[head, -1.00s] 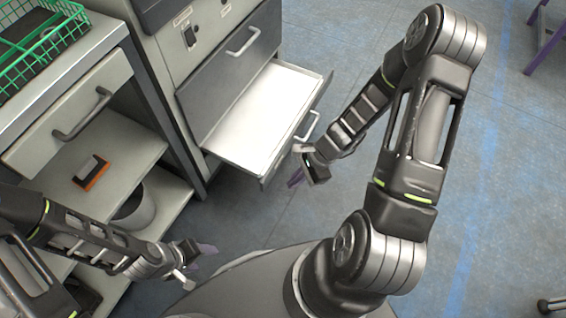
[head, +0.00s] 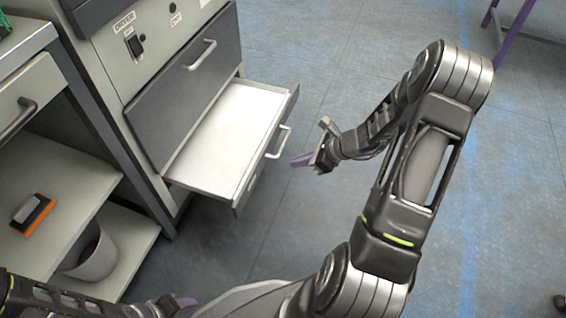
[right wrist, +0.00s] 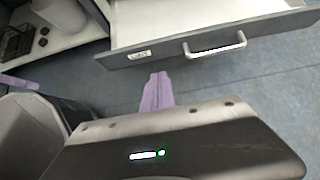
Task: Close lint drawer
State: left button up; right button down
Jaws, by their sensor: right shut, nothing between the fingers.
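The lint drawer (head: 225,140) is pulled out of the grey dryer cabinet and looks empty inside. Its front panel with a silver handle (head: 279,142) faces right in the head view. In the right wrist view the drawer front (right wrist: 205,48) and its handle (right wrist: 214,45) run across the top. My right gripper (head: 298,160) is shut and empty, just right of the drawer front and apart from it. Its purple fingers (right wrist: 157,92) point toward the drawer front in the wrist view. My left gripper (head: 184,301) is low at the bottom edge, and its finger opening is unclear.
Another closed drawer (head: 190,75) with a handle sits above the open one. At left, a shelf unit holds an orange-edged brush (head: 33,214) and a grey bin (head: 92,254). The floor right of the drawer is clear. A purple-legged table stands top right.

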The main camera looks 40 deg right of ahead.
aim_at(257, 168)
jog(key=b+x, duration=0.1)
jog(key=x, duration=0.3)
jog(key=w+r+b+x, duration=0.1)
jog(key=b+x, duration=0.1)
jog(key=x, duration=0.2)
jog(key=a+b+x, duration=0.1)
jog(key=b+x, duration=0.1)
jog(key=x, duration=0.2)
jog(key=shift+w+r, duration=0.25)
jog(key=shift+r, duration=0.05)
pick_arm(q)
jog(key=f, duration=0.3)
jog(key=w+f, duration=0.1)
jog(key=f, duration=0.1)
jog(key=shift+f, duration=0.35)
pick_arm(e)
jog(key=shift+w+a, duration=0.15)
